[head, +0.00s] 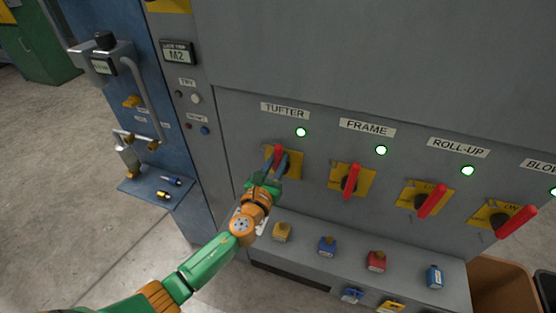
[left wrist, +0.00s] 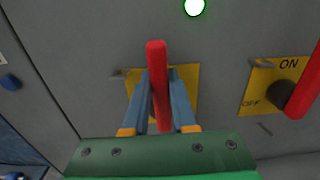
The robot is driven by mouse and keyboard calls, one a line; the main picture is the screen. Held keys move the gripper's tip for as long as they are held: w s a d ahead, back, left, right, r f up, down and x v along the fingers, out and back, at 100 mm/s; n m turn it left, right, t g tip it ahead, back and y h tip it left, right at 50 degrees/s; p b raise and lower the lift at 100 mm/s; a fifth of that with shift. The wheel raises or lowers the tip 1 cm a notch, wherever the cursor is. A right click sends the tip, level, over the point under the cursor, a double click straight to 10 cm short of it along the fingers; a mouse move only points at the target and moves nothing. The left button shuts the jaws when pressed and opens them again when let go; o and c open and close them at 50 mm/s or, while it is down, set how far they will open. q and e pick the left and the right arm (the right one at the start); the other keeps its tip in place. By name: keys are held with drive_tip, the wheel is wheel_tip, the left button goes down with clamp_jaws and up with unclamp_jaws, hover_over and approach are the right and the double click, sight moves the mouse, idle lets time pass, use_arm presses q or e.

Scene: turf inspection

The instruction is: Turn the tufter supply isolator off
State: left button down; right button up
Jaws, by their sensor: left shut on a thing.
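The tufter isolator has a red handle (head: 277,152) on a yellow plate (head: 293,164), under the label TUFTER (head: 285,110) and a lit green lamp (head: 301,132). My left gripper (head: 277,168) is at this handle. In the left wrist view the red handle (left wrist: 157,85) stands about upright between the two blue fingers of my left gripper (left wrist: 161,105), which is shut on it. The yellow plate (left wrist: 187,78) there is partly covered by the fingers, and its markings are hidden. My right gripper is not in view.
Further isolators, FRAME (head: 351,180), ROLL-UP (head: 432,202) and another at the right edge (head: 516,222), have red handles and lit green lamps nearby. Several coloured padlocks stand on the ledge (head: 300,232) below. A blue panel with a pipe handle (head: 150,105) is at left.

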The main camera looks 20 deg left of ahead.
use_arm(q)
drive_tip(key=shift+a, duration=0.1)
drive_tip(key=a+n+b, duration=0.1)
drive_tip(key=n, duration=0.2)
drive_tip(key=a+f+n+b, duration=0.1)
drive_tip(key=n, duration=0.2)
drive_tip(key=a+f+n+b, duration=0.1)
drive_tip(key=n, duration=0.2)
drive_tip(key=shift+a, duration=0.25)
drive_tip(key=n+b, duration=0.1)
drive_tip(key=n, duration=0.1)
drive_tip(key=a+f+n+b, duration=0.1)
drive_tip(key=n, duration=0.1)
drive_tip(key=shift+f+n, duration=0.2)
drive_tip(key=shift+n, duration=0.1)
drive_tip(key=shift+w+a+f+n+b, duration=0.1)
drive_tip(key=shift+f+n+b, duration=0.25)
drive_tip(key=shift+n, duration=0.7)
drive_tip(key=shift+a+f+n+b, duration=0.1)
drive_tip(key=shift+f+n+b, duration=0.25)
drive_tip(key=shift+n, duration=0.7)
drive_tip(key=shift+f, duration=0.1)
drive_tip(key=c, duration=0.7)
unclamp_jaws()
drive_tip(key=shift+d, duration=0.1)
